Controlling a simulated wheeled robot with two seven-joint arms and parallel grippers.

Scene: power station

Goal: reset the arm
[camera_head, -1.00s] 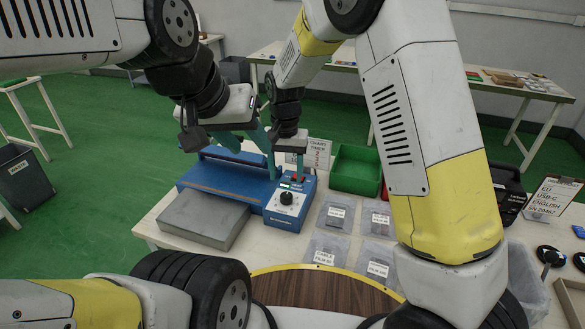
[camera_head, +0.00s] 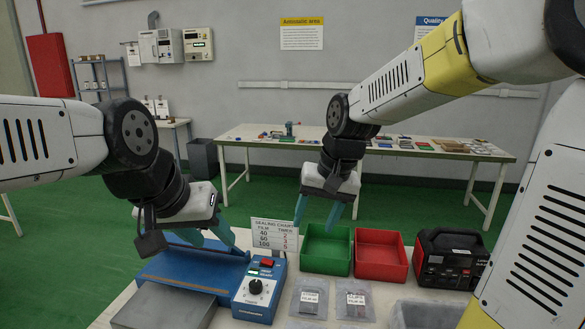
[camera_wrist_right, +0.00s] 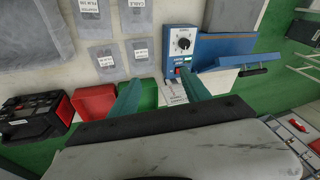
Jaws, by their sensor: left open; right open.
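My left gripper (camera_head: 212,240) is open and empty, its teal fingers just above the back of the blue sealing machine (camera_head: 190,264). The machine has a control box (camera_head: 259,289) with a dial and a red switch. My right gripper (camera_head: 318,213) is open and empty, pointing down in the air near the green bin (camera_head: 326,250). In the right wrist view its two teal fingers (camera_wrist_right: 162,98) are spread wide, with the green bin and the control box (camera_wrist_right: 180,45) beyond them. Nothing is between the fingers.
A sealing chart sign (camera_head: 274,233) stands behind the control box. Labelled bags (camera_head: 309,298) lie in front. A long table (camera_head: 240,137) stands at the back wall.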

